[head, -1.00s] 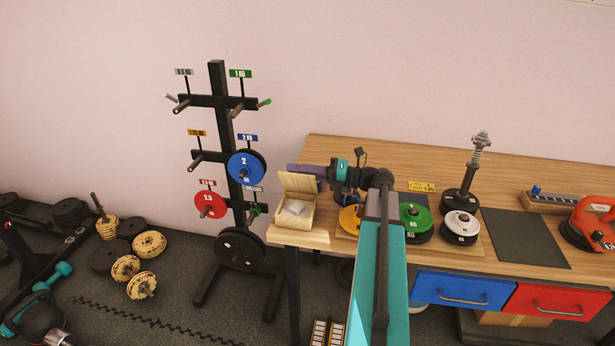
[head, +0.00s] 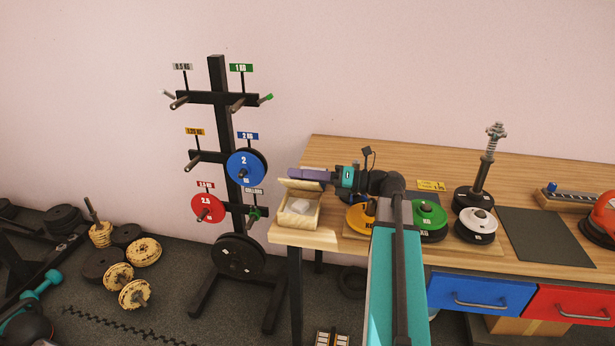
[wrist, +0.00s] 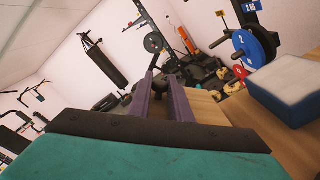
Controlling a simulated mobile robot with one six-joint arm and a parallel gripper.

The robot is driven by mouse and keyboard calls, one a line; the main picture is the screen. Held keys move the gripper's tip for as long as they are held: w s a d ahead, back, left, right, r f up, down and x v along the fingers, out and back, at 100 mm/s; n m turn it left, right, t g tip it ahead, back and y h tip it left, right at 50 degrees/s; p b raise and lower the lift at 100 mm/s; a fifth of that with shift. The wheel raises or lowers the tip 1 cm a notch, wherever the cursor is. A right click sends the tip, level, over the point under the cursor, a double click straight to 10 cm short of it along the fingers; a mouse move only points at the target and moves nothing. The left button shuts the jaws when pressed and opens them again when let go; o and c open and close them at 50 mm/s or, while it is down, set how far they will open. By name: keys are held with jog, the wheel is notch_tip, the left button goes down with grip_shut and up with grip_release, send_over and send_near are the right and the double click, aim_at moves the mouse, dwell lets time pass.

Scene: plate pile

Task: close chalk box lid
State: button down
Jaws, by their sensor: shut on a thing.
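The chalk box (head: 291,221) is a small pale wooden box at the left end of the workbench, with white chalk (head: 299,206) inside. Its lid (head: 302,185) is partly raised at the back, so the box stands open. My gripper (head: 306,174) comes from the right, its purple fingers at the lid's upper edge and shut on it. In the wrist view the gripper (wrist: 160,92) shows its two fingers with a narrow gap; pale wood shows beside them. The exact contact is hard to see.
Yellow (head: 360,218), green (head: 430,218) and white (head: 477,225) weight plates stand right of the box. A weight rack (head: 225,140) stands left of the bench (head: 440,170). A blue-and-white block (wrist: 286,90) is at the right in the wrist view.

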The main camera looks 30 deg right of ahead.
jog(key=shift+d, duration=0.15)
jog(key=c, duration=1.6)
grip_release()
jog(key=shift+s, duration=0.1)
jog(key=b+v, duration=0.1)
jog(key=v, duration=1.2)
jog(key=shift+s+d+b, duration=0.25)
jog(key=shift+b, duration=0.05)
jog(key=shift+r, duration=0.15)
